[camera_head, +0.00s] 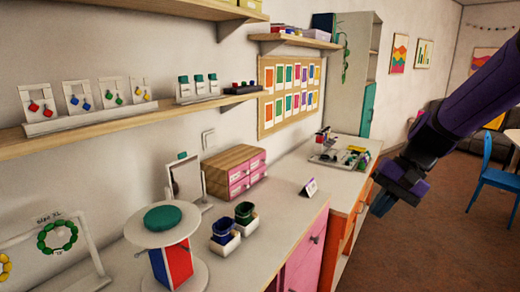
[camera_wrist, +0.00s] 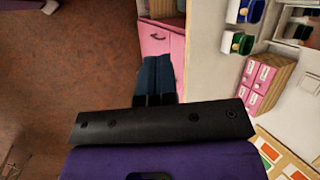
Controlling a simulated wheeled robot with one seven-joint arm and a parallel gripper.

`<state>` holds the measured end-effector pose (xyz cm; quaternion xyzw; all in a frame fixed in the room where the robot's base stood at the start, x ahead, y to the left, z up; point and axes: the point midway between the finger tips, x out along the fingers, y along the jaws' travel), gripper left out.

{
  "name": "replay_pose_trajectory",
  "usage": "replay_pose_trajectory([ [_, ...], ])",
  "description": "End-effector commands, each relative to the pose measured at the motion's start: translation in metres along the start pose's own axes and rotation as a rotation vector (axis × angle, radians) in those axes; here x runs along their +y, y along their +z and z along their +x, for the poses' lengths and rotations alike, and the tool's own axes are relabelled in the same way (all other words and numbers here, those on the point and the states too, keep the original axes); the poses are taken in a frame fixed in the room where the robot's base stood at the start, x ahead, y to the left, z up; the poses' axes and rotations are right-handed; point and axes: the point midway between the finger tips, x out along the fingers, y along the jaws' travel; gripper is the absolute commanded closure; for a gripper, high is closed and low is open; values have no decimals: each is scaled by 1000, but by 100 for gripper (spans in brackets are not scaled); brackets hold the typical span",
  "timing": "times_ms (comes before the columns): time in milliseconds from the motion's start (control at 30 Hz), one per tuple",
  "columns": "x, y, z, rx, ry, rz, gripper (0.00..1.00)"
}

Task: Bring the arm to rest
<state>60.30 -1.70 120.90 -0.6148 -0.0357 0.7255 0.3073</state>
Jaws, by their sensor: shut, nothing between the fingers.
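My gripper (camera_head: 383,202) hangs at the end of my purple arm at the right of the head view, out past the front edge of the counter and over the open floor. It is shut and empty. My gripper touches nothing that I can see.
The counter (camera_head: 268,232) holds a round stand (camera_head: 159,218), two cups (camera_head: 244,212) in white holders, a pink drawer box (camera_head: 246,180) and a small sign (camera_head: 309,187). A blue chair (camera_head: 494,180) stands at the far right. The brown floor (camera_head: 400,255) is clear.

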Motion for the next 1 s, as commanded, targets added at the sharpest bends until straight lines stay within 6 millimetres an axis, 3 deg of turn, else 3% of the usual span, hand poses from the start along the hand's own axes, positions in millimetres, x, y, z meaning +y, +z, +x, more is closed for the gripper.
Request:
replay_pose_trajectory([
  [200, 7, 47, -34, 140, 115, -142, 100],
  [600, 35, 123, -84, 406, 292, -364, 100],
  [800, 53, 152, -100, 529, 357, -451, 100],
  [1000, 64, 166, -108, 596, 389, -493, 100],
])
